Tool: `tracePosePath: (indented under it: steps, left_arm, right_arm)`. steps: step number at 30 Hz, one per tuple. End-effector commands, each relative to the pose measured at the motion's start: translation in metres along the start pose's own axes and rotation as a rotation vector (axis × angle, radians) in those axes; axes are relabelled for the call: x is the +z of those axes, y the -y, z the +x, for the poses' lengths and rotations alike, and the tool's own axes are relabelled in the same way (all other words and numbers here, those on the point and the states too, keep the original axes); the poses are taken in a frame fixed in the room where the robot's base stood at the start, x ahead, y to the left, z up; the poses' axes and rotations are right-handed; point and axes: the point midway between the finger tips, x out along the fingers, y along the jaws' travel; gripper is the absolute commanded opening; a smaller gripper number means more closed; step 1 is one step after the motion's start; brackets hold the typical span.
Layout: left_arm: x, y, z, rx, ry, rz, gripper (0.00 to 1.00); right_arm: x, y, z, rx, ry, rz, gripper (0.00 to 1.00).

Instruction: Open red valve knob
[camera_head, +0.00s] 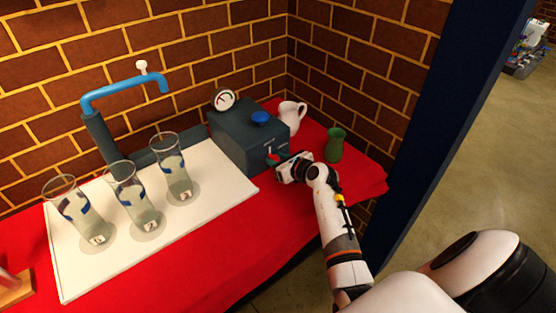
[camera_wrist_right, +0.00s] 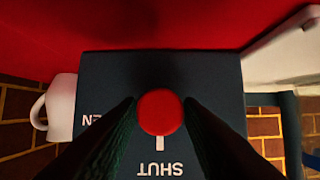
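The red valve knob (camera_wrist_right: 160,112) is round and sits on the front of a dark grey valve box (camera_head: 237,147). It also shows as a small red spot in the head view (camera_head: 271,160). My right gripper (camera_wrist_right: 160,106) has a dark finger close against each side of the knob, with no clear gap. A white line runs from the knob to the word SHUT, which appears upside down in the wrist view. Another label at left is partly covered by a finger, leaving "EN" visible. My left gripper is not in view.
A white jug (camera_head: 291,115) and a green vase (camera_head: 334,145) stand right of the box. A blue knob (camera_head: 260,118) and a gauge (camera_head: 224,99) are on top. Several glasses stand on the white board (camera_head: 190,222) beneath a blue faucet (camera_head: 125,86). A brick wall is behind.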

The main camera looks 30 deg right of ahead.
Motion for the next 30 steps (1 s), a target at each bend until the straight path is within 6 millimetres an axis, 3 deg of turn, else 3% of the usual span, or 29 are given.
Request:
tracePosePath:
  steps: [1,5,17,30]
  left_arm:
    - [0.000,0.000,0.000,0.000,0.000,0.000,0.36]
    - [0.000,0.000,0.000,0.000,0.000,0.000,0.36]
    - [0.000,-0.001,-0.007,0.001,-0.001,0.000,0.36]
    - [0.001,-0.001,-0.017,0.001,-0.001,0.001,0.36]
  right_arm:
    - [0.000,0.000,0.000,0.000,0.000,0.000,0.25]
    - [0.000,0.000,0.000,0.000,0.000,0.000,0.06]
    - [-0.001,-0.002,-0.001,-0.033,0.002,0.080,0.06]
    - [0.002,-0.006,0.000,-0.175,0.004,0.423,0.06]
